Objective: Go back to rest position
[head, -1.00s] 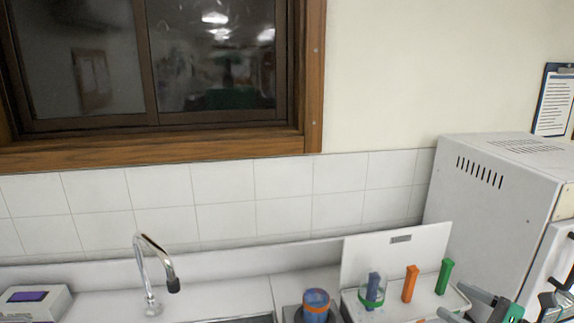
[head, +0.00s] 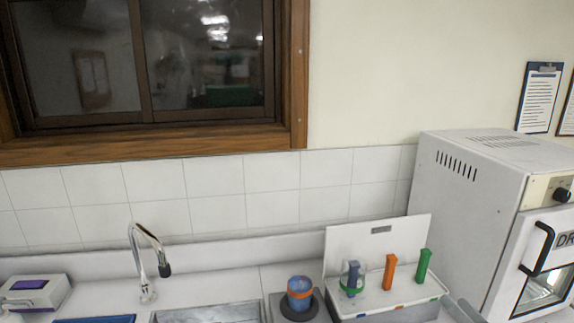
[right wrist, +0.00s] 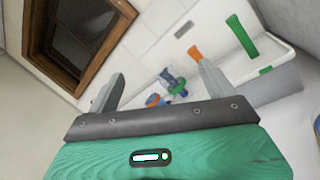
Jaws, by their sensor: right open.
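My right gripper (right wrist: 160,85) is open and empty in the right wrist view, its two grey fingers spread apart. Beyond the fingers are a white tray (head: 390,303) with an orange holder (head: 389,271), a green holder (head: 423,266) and a glass beaker with a green band (head: 352,279). The gripper is apart from all of these. I cannot make out my left gripper in the head view.
A beaker with blue liquid and an orange band (head: 300,292) stands left of the tray. Further left are a sink with a faucet (head: 147,262) and a white device with a purple screen (head: 35,290). A large white drying oven (head: 470,195) bounds the right side.

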